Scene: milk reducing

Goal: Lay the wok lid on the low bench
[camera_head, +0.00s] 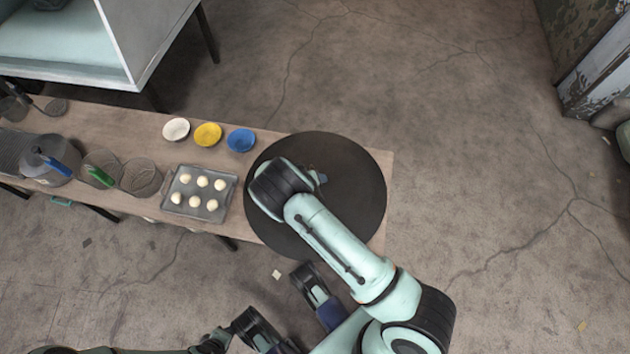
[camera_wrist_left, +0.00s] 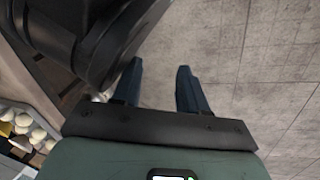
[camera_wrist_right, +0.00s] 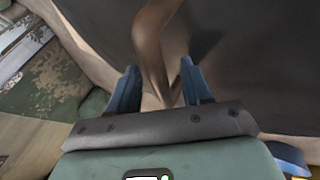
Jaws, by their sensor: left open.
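The wok lid (camera_head: 355,168) is a large dark disc over the right end of the long wooden bench (camera_head: 382,215), its near rim slightly past the front edge. I cannot tell whether it touches the bench. My right arm covers part of it, and the gripper is mostly hidden in the head view. In the right wrist view a brown handle (camera_wrist_right: 150,45) stands between the fingers of my right gripper (camera_wrist_right: 160,72), in front of the dark lid surface. Whether they press on it is unclear. My left gripper (camera_wrist_left: 160,70) is open and empty, above the floor.
A tray (camera_head: 181,210) of several pale dough balls sits left of the lid. White (camera_head: 176,129), yellow (camera_head: 208,134) and blue (camera_head: 240,139) bowls stand along the far edge. Baskets and pots (camera_head: 48,160) fill the left end. The floor right of the bench is clear.

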